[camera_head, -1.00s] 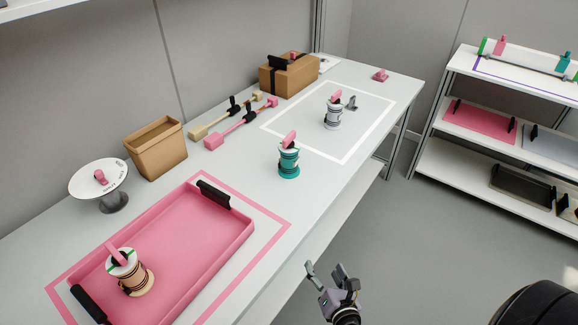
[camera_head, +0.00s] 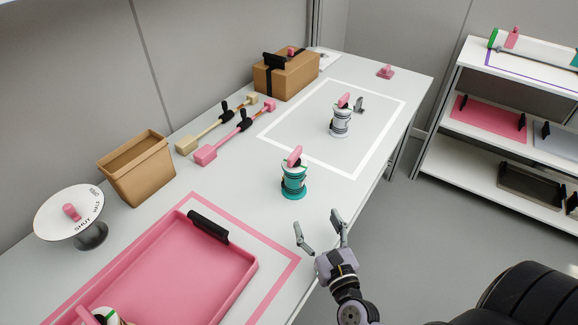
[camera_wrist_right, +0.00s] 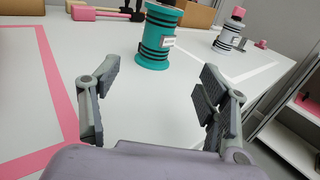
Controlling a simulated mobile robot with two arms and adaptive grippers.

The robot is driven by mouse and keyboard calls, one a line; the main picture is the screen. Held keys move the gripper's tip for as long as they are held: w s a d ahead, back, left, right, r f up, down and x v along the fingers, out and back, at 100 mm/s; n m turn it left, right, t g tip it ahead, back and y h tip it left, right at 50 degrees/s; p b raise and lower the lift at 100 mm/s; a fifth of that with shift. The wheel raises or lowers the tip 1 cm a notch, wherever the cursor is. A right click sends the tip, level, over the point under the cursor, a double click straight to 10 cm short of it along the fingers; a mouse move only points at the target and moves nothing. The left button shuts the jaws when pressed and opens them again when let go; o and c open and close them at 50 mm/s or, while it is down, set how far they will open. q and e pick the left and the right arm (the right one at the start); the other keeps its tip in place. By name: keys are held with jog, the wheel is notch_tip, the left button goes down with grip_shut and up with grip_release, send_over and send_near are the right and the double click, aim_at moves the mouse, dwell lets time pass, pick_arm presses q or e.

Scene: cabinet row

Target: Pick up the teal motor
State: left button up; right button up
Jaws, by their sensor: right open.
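The teal motor (camera_head: 293,180) stands upright on the white table, with a white band and a pink piece on top. It also shows in the right wrist view (camera_wrist_right: 155,50), ahead of the fingers, its top cut off. My right gripper (camera_head: 320,230) is open and empty at the table's front edge, nearer to me than the motor and not touching it. In the wrist view the right gripper (camera_wrist_right: 155,110) has its fingers spread wide, with the motor beyond the gap between them. My left gripper is not in view.
A pink tray (camera_head: 240,265) lies at the front left, holding another motor (camera_head: 105,316). A white motor (camera_head: 341,122) stands behind, inside a white outline. A cardboard bin (camera_head: 140,180), a round sign stand (camera_head: 70,215) and long-handled tools (camera_head: 225,130) line the back. The table around the teal motor is clear.

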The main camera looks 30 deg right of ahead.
jog(key=p, duration=0.2)
send_near(298, 184)
jog(key=w, duration=0.2)
jog(key=w+d, duration=0.1)
jog(key=w, duration=0.1)
jog(key=shift+r, duration=0.25)
jog(key=w, duration=0.2)
jog(key=shift+w+d+f, duration=0.15)
jog(key=shift+w+f, duration=0.05)
jog(key=shift+w, duration=0.15)
jog(key=shift+w+d, duration=0.1)
jog(key=shift+w, duration=0.7)
jog(key=w, duration=0.3)
jog(key=shift+w+d+f, duration=0.15)
jog(key=shift+w+f, duration=0.05)
jog(key=shift+w, duration=0.45)
jog(key=c, duration=1.6)
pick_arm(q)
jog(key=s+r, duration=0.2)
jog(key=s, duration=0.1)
pick_arm(e)
jog(key=shift+r, duration=0.1)
grip_shut()
